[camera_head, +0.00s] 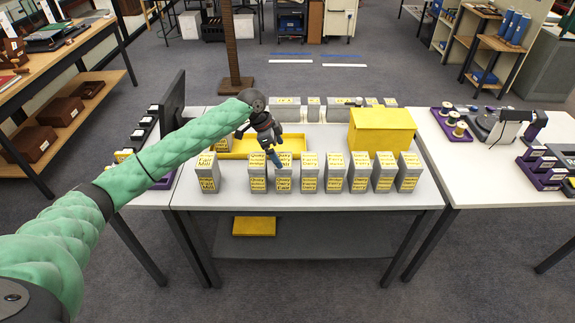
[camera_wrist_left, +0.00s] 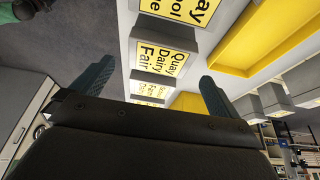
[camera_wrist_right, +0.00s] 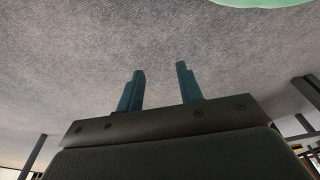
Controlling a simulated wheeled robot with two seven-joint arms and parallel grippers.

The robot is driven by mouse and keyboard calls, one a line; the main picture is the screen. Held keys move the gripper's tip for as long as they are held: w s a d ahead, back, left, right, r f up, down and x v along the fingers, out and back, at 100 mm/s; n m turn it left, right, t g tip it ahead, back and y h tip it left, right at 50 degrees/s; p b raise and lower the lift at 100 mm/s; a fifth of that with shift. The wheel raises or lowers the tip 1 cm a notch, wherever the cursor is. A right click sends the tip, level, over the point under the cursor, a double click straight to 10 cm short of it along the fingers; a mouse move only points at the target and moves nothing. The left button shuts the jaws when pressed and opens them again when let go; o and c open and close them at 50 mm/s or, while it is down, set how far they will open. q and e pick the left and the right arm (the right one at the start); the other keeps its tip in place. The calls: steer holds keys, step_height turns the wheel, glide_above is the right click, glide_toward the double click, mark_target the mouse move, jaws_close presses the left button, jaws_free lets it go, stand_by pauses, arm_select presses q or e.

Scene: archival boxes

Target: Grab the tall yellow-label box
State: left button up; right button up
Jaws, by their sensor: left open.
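Several grey boxes with yellow labels stand upright in a row along the table's front, among them a box (camera_head: 283,183) below my left gripper (camera_head: 273,157). All carry yellow labels, and I cannot tell which one the task means by tall. My left gripper is open, pointing down just over that row, and appears empty. In the left wrist view a box labelled "Quay Dairy Fair" (camera_wrist_left: 163,62) shows between its fingers (camera_wrist_left: 155,92), with a similar box (camera_wrist_left: 180,12) beside it. My right gripper (camera_wrist_right: 160,88) is open and empty over grey carpet; it is outside the head view.
A yellow tray (camera_head: 232,148) lies behind the row at left; a yellow box (camera_head: 381,131) stands at right. More grey boxes (camera_head: 286,107) line the back. A dark monitor (camera_head: 173,103) stands at the table's left edge. The table (camera_head: 310,203) is bare along its front.

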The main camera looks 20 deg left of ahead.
mark_target(283, 160)
arm_select(q)
steer(key=shift+w+f, duration=0.2)
steer(key=shift+w, duration=0.05)
steer(key=shift+s+d+f, duration=0.1)
steer(key=shift+d+f, duration=0.05)
steer(key=shift+s+d+f+p, duration=0.15)
steer(key=shift+s+p, duration=0.05)
steer(key=shift+p, duration=0.2)
steer(key=shift+d+f, duration=0.25)
steer(key=shift+f, duration=0.15)
steer(key=shift+w+f+p, duration=0.35)
steer(key=shift+f+p, duration=0.3)
steer(key=shift+p+x, duration=1.15)
steer(key=shift+x, duration=0.9)
steer(key=shift+s, duration=0.15)
arm_select(e)
steer(key=s+d+f, duration=0.4)
steer(key=s+f, duration=0.2)
steer(key=s, duration=0.2)
